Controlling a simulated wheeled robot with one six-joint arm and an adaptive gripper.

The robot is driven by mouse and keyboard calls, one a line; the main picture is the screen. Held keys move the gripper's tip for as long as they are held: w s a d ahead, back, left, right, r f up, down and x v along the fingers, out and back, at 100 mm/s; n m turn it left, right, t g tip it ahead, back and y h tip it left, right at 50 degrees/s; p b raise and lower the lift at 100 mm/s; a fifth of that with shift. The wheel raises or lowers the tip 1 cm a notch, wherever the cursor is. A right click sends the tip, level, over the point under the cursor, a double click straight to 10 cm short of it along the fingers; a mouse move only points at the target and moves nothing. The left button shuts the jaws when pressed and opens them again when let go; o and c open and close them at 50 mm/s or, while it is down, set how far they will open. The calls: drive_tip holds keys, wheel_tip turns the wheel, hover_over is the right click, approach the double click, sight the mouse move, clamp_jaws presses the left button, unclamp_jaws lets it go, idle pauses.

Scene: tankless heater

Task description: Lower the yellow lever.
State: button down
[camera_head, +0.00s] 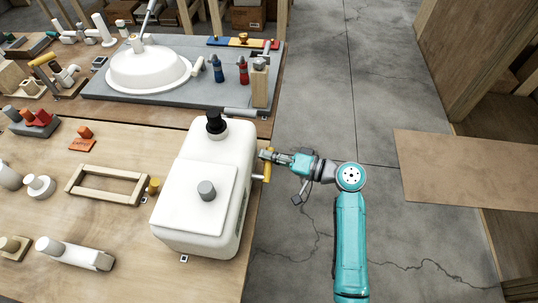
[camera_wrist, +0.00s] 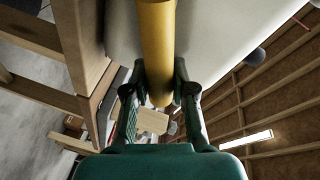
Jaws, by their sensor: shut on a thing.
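The yellow lever (camera_head: 267,168) is on the right side of the white tankless heater (camera_head: 214,165) in the head view. My gripper (camera_head: 266,156) reaches it from the right, at the table's right edge. In the wrist view the lever (camera_wrist: 158,50) is a thick yellow cylinder coming down from the top. Its rounded end lies between the two fingers of my gripper (camera_wrist: 160,95), which are shut on it. The white heater body (camera_wrist: 215,40) is behind and to the right of the lever. The lever's pivot is hidden in the wrist view.
The heater stands on a wooden table (camera_head: 130,245) with several fittings and a wooden frame (camera_head: 107,183). A grey board with a white basin (camera_head: 148,70) is farther back. Concrete floor (camera_head: 300,60) is open right of the table. A wooden panel (camera_head: 465,170) is at the far right.

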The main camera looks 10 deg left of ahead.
drive_tip(key=shift+w+f+m+g+h, duration=0.2)
drive_tip(key=shift+f+m+g, duration=0.15)
drive_tip(key=shift+f+m, duration=0.45)
drive_tip(key=shift+w+f+m+g+h, duration=0.1)
drive_tip(key=shift+f+m+g+h, duration=0.2)
drive_tip(key=shift+m, duration=0.8)
drive_tip(key=shift+f, duration=0.15)
drive_tip(key=c, duration=0.9)
unclamp_jaws()
drive_tip(key=shift+d, duration=0.15)
drive_tip(key=v, duration=1.1)
drive_tip(key=shift+s+d, duration=0.1)
drive_tip(key=shift+d, duration=0.3)
